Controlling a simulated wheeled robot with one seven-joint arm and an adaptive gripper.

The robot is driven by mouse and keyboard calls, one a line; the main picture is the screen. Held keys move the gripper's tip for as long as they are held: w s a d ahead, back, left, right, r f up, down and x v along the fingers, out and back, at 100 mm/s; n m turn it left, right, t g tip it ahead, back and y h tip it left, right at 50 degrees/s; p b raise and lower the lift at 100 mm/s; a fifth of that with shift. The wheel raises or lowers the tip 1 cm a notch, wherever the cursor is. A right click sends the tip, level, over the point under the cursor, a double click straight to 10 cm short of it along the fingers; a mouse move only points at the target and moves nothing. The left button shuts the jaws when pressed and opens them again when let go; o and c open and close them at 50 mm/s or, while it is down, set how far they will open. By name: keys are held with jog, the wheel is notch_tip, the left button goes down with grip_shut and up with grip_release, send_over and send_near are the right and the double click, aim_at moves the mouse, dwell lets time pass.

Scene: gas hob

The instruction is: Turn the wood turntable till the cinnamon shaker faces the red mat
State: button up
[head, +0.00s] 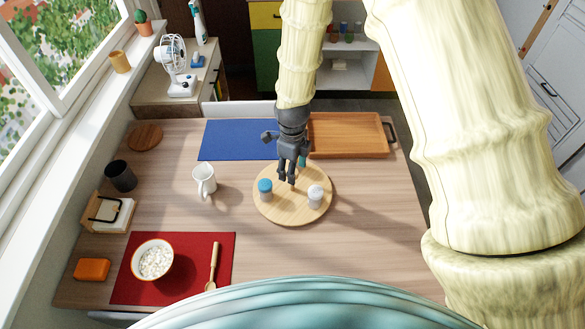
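The round wood turntable (290,212) lies on the table right of centre. A blue-lidded shaker (265,190) stands on its left part and a white-lidded shaker (315,197) on its right front part. A teal thing (303,161), perhaps another shaker, shows partly behind my gripper at the turntable's back. I cannot tell which one is cinnamon. The red mat (225,262) lies at the front left of the table. My gripper (287,179) points down over the turntable's back half, between the shakers. Its fingers look close together, but their opening and any contact are unclear.
A white mug (204,181) stands left of the turntable. A blue mat (230,140) and a wooden tray (350,136) lie behind it. A bowl (153,260) and wooden spoon (213,266) are on the red mat. The table's right front is clear.

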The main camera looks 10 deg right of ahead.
jog(key=shift+f, duration=0.65)
jog(key=shift+c, duration=0.3)
grip_shut()
